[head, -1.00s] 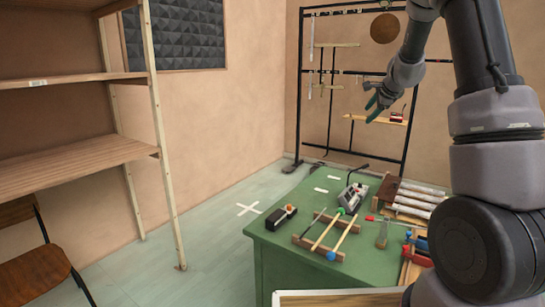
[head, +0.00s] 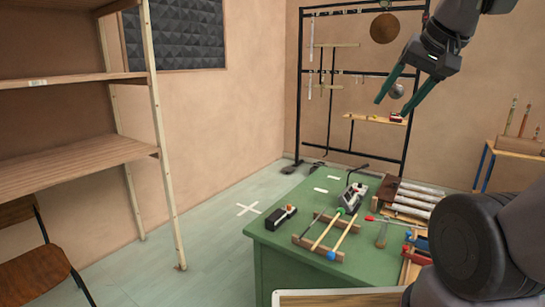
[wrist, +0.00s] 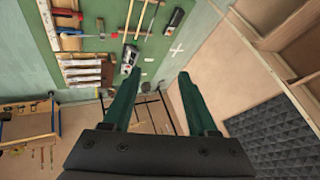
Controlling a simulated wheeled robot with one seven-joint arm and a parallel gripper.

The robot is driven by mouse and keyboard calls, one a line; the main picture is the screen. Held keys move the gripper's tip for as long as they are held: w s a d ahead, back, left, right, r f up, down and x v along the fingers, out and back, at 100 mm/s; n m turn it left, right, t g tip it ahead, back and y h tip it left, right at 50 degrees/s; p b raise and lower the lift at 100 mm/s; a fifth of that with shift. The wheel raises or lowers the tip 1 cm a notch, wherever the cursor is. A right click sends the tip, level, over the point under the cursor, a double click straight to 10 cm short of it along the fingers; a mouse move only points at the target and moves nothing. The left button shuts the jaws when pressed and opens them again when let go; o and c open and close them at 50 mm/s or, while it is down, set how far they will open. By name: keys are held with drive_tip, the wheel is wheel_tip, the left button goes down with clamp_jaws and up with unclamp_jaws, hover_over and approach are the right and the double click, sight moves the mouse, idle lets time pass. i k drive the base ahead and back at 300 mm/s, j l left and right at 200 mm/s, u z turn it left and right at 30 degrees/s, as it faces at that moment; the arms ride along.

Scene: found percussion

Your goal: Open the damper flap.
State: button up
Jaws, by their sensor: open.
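I cannot pick out a damper flap for certain in either view. A grey device (head: 352,197) with a dark bent handle or lever stands on the green table (head: 290,255); it also shows in the wrist view (wrist: 129,58). Whether it bears a flap is too small to tell. My gripper (head: 391,108) is open and empty, its green fingers apart, up in the air in front of the hanging rack. In the wrist view the fingers (wrist: 156,78) are spread with nothing between them.
The table also bears a black block (head: 281,217), mallets on wooden bars (head: 325,236) and several pale tubes (head: 415,201). A black rack (head: 297,100) with a hanging gong (head: 384,28) stands behind. Wooden shelves (head: 70,165) are at left. The floor between is clear.

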sight(387, 190)
drive_tip(key=k+l, duration=0.15)
drive_tip(key=l, duration=0.25)
drive_tip(key=k+l+u, duration=0.1)
drive_tip(key=l, duration=0.3)
drive_tip(key=l+u, duration=0.15)
drive_tip(key=l, duration=0.3)
drive_tip(key=k+l+u, duration=0.15)
drive_tip(key=l, duration=0.3)
drive_tip(key=k+l+u, duration=0.15)
drive_tip(key=l, duration=0.3)
drive_tip(key=l+u, duration=0.15)
drive_tip(key=l, duration=0.3)
drive_tip(key=i+l+u, duration=0.1)
drive_tip(key=l, duration=0.3)
drive_tip(key=i+l+u, duration=0.1)
drive_tip(key=l, duration=0.35)
drive_tip(key=i+l+u, duration=0.1)
drive_tip(key=l, duration=0.35)
drive_tip(key=i+l+u, duration=0.1)
drive_tip(key=l, duration=0.35)
